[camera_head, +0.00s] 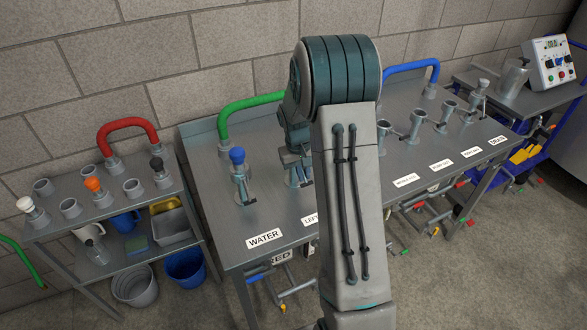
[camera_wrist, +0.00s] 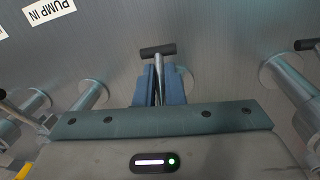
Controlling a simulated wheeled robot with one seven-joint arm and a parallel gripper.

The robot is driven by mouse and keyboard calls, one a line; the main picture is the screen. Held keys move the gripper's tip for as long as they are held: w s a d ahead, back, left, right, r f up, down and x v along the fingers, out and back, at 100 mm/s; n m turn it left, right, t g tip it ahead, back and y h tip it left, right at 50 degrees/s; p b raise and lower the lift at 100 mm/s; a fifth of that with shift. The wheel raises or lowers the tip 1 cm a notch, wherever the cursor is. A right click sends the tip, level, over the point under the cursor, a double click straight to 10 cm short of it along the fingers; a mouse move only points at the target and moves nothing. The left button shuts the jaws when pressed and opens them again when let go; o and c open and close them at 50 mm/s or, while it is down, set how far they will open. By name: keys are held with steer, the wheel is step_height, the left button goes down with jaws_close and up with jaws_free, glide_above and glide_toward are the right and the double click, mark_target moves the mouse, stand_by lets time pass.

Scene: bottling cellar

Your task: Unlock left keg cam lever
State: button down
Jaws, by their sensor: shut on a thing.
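The left keg fitting (camera_head: 297,176) stands on the bench behind the partly covered label starting "LEF" (camera_head: 310,219). My gripper (camera_head: 294,158) is down at this fitting. In the wrist view, my gripper's blue fingers (camera_wrist: 160,88) are shut on the cam lever, one finger on each side of its metal stem. The lever's dark crossbar handle (camera_wrist: 157,50) sticks out beyond the fingertips. The lower part of the lever is hidden by my gripper's body.
A blue-capped fitting (camera_head: 239,175) stands close on the left, behind the WATER label (camera_head: 264,238). A green hose (camera_head: 247,108) arches behind. Several grey sockets (camera_head: 418,122) line the bench at right, beyond my arm. A side shelf (camera_head: 110,217) stands at left.

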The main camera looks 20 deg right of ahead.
steer(key=c, duration=1.5)
jaws_free()
steer(key=shift+r, duration=0.15)
steer(key=r, duration=0.4)
steer(key=a+r, duration=0.1)
steer(key=r, duration=0.4)
steer(key=a+r, duration=0.1)
steer(key=r, duration=0.3)
steer(key=shift+s+r+b, duration=0.1)
steer(key=shift+r+b, duration=0.15)
steer(key=shift+b, duration=0.1)
